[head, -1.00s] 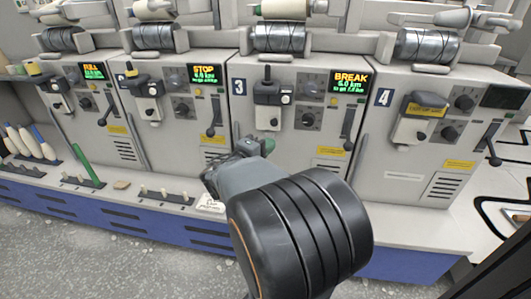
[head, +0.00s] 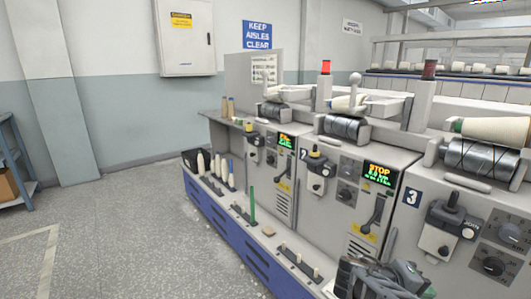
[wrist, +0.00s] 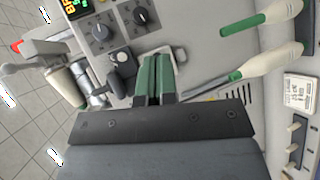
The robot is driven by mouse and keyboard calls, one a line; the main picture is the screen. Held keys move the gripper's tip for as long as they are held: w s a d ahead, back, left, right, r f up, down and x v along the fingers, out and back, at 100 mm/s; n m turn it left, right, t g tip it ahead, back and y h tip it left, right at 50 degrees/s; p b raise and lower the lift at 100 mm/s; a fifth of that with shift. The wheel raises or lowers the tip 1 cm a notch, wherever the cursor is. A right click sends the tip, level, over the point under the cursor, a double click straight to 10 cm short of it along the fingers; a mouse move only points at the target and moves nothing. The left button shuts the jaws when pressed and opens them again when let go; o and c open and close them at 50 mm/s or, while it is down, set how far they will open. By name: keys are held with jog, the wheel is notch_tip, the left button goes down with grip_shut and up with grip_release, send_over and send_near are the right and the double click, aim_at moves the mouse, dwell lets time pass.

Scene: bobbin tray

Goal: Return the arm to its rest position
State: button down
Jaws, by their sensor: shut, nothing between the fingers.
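My gripper (wrist: 155,72) shows in the wrist view with its two green-padded fingers together and nothing between them. In the head view my gripper (head: 395,280) is at the bottom edge, right of centre, in front of the winding machine (head: 337,205); its fingertips are hard to make out there. In the wrist view, two white bobbins with green ends, an upper one (wrist: 275,13) and a lower one (wrist: 268,60), lie to the right of the fingers, apart from them. A machine panel with dark knobs (wrist: 140,17) is beyond the fingertips.
The blue-fronted ledge (head: 225,225) carries pegs (head: 300,262), a green rod (head: 252,205) and several pale cones (head: 215,168). A small printed card (wrist: 299,92) is at the right in the wrist view. The grey floor (head: 120,235) at left is clear. A blue shelf (head: 12,165) stands at the far left.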

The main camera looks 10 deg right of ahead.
jog(key=w+a+r+t+y+p, duration=0.2)
jog(key=a+r+t+y+p, duration=0.2)
jog(key=a+r+y+p, duration=1)
jog(key=a+r+p, duration=0.7)
jog(key=r+p, duration=0.1)
jog(key=p, duration=0.1)
jog(key=shift+w+a+n+p, duration=0.2)
jog(key=shift+a+n+p, duration=0.1)
jog(key=shift+p, duration=0.1)
jog(key=shift+d, duration=0.1)
